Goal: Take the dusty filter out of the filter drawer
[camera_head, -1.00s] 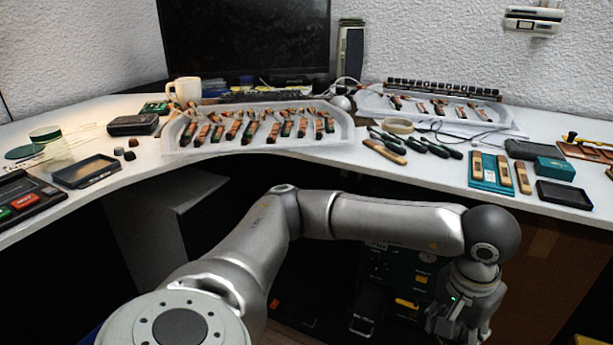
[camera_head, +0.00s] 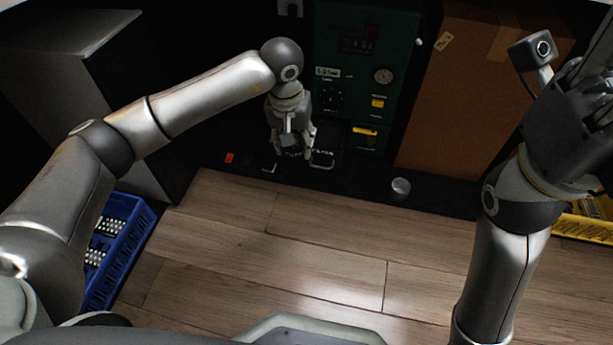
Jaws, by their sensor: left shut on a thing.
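My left gripper (camera_head: 291,148) points down in front of a dark green machine (camera_head: 365,40), low over a black ledge. It is shut on a small dark block (camera_head: 290,140), mostly hidden between the fingers; I cannot tell for sure whether this is the dusty filter. Just right of the fingers is a black drawer-like part with a pale-edged handle (camera_head: 323,160), which looks like the filter drawer. Its inside is not clearly visible. My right gripper (camera_head: 597,85) is at the upper right, cut by the picture edge, with its fingertips unclear.
A brown cardboard box (camera_head: 470,95) stands right of the machine. A small round metal knob or cap (camera_head: 400,186) sits on the ledge. A blue crate (camera_head: 120,250) is at the left and a yellow crate (camera_head: 585,228) at the right. The wooden floor (camera_head: 270,245) between is clear.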

